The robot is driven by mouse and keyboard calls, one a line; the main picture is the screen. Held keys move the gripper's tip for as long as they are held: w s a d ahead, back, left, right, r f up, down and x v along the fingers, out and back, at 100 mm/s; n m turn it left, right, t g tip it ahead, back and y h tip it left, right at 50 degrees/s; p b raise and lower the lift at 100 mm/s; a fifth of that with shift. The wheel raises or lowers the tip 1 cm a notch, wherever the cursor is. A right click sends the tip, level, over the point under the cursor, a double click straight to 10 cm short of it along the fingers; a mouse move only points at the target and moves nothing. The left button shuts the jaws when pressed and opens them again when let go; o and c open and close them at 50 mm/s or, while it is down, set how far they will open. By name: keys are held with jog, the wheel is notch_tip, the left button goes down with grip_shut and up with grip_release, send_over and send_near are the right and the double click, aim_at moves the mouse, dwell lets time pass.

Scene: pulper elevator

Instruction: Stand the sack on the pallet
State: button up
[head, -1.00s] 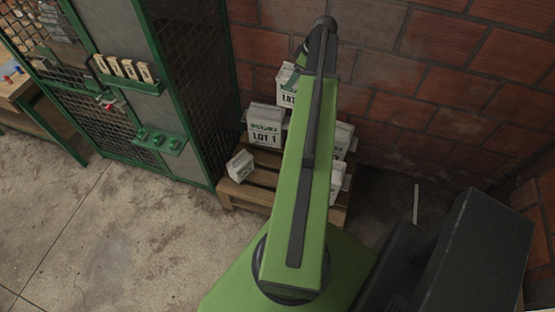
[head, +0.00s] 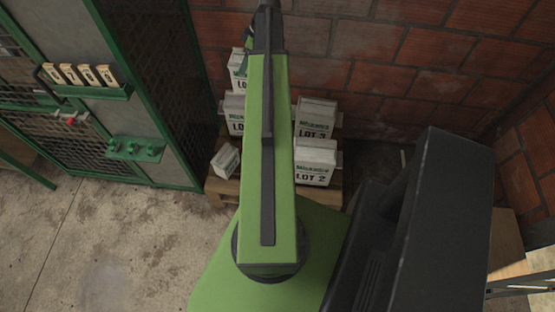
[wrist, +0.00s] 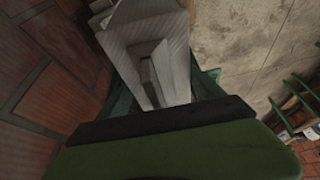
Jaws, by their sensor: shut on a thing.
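My gripper (wrist: 160,120) is shut on a pale sack, whose grey-white body (wrist: 148,45) fills the top middle of the wrist view. In the head view this seems to be the high sack (head: 238,70) at the arm's far end, with part of its lot label showing; the arm hides its right side. It appears upright, above and behind another sack. I cannot tell whether it touches anything below. The wooden pallet (head: 217,188) stands against the brick wall, partly hidden by my arm.
The pallet bears a left sack (head: 235,112), a LOT 3 sack (head: 316,120), a LOT 2 sack (head: 315,162) and a small tilted sack (head: 226,160) at its front left. A green mesh cabinet (head: 150,90) stands close on the left. The concrete floor (head: 110,240) at front left is clear.

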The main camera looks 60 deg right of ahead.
jog(key=s+a+f+b, duration=0.2)
jog(key=f+b, duration=1.2)
jog(key=f, duration=0.1)
jog(key=s+a+f+b, duration=0.2)
jog(key=a+f+b, duration=0.1)
jog(key=f+b, duration=1.2)
jog(key=s+a+f+b, duration=0.2)
jog(key=a+f+b, duration=0.1)
jog(key=f+b, duration=1.1)
notch_tip(320, 180, down, 3)
jog(key=shift+s+r+n+b, duration=0.1)
jog(key=shift+s+n+b, duration=0.05)
jog(key=shift+n+b, duration=0.2)
notch_tip(320, 180, down, 10)
jog(key=b, duration=1)
jog(key=o, duration=2.1)
